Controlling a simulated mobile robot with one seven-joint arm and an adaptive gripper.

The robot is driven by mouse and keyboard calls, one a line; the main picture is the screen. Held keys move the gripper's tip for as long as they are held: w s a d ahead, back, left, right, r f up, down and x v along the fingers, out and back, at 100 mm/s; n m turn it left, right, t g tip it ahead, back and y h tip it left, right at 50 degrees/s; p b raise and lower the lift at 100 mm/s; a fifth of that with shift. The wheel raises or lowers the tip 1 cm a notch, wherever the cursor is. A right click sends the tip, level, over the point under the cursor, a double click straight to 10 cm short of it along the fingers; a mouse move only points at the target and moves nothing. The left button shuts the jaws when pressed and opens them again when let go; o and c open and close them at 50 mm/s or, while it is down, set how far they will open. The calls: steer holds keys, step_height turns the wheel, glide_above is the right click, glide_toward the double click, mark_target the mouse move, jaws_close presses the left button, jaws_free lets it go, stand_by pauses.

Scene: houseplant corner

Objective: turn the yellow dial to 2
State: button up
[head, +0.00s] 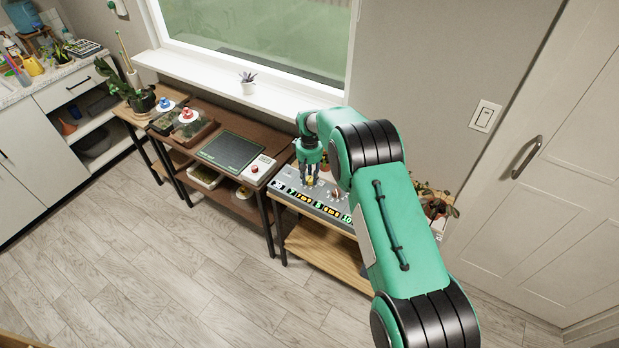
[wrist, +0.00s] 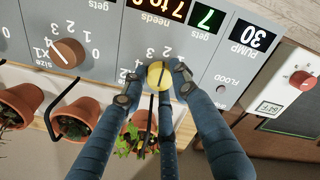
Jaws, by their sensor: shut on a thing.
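The yellow dial (wrist: 158,75) sits on a grey control panel (wrist: 110,40) among printed numbers. A dark line crosses its face and runs roughly up and down in the wrist view; I cannot tell exactly which number it marks. My gripper (wrist: 152,82) has blue-grey fingers with dark pads on both sides of the dial and is shut on it. In the head view my gripper (head: 311,178) reaches down onto the panel (head: 300,196), and the yellow dial (head: 309,182) shows small between the fingers.
An orange-brown size knob (wrist: 68,52) is on the same panel. Dark displays, including a PUMP one (wrist: 248,35), line the panel. Terracotta pots (wrist: 78,118) stand close to the panel. A white box with a red knob (head: 260,168) sits on the bench to the left.

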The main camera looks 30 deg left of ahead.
mark_target(310, 178)
steer(key=shift+r, duration=0.1)
stand_by(0.3)
steer(key=o, duration=1.2)
steer(key=shift+c, duration=0.2)
step_height(310, 178, up, 12)
